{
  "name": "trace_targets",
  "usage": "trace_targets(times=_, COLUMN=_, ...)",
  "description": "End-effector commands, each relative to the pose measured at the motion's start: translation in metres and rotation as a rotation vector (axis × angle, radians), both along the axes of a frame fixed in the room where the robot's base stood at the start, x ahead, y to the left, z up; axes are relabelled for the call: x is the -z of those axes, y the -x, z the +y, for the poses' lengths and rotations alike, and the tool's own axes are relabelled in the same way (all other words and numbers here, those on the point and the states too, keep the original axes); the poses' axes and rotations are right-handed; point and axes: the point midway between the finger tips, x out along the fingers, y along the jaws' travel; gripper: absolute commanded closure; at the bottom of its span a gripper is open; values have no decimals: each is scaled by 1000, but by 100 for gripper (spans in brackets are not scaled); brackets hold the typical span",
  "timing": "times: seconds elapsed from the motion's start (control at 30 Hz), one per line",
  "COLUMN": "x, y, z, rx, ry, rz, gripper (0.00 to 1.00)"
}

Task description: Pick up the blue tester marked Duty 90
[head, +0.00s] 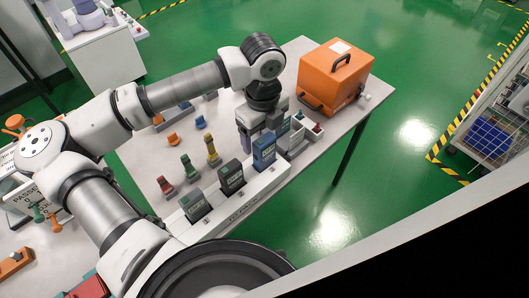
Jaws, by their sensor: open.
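A blue tester (264,151) stands upright in the far part of a long white rack (240,202) along the table's edge. Its marking is too small to read. Two dark testers stand nearer in the same rack, a middle one (231,177) and a nearest one (195,206). My gripper (262,130) points down just behind and above the blue tester, open. The arm hides part of what lies behind it, and I cannot tell whether the fingers touch the tester.
An orange case (335,75) stands at the table's far right. A yellow tool (212,151), a green tool (189,168) and a red tool (165,186) stand left of the rack. A small grey holder (298,138) is right of my gripper. Green floor lies open beyond the table.

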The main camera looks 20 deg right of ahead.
Motion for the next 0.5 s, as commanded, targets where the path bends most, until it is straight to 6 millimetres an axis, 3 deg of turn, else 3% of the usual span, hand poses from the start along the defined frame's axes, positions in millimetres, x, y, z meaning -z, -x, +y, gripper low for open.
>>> trace_targets(times=0.3, x=38, y=6, z=-2, rx=0, ry=1, rz=3, gripper=22)
trace_targets(times=0.5, x=43, y=6, z=-2, rx=0, ry=0, rz=0, gripper=22)
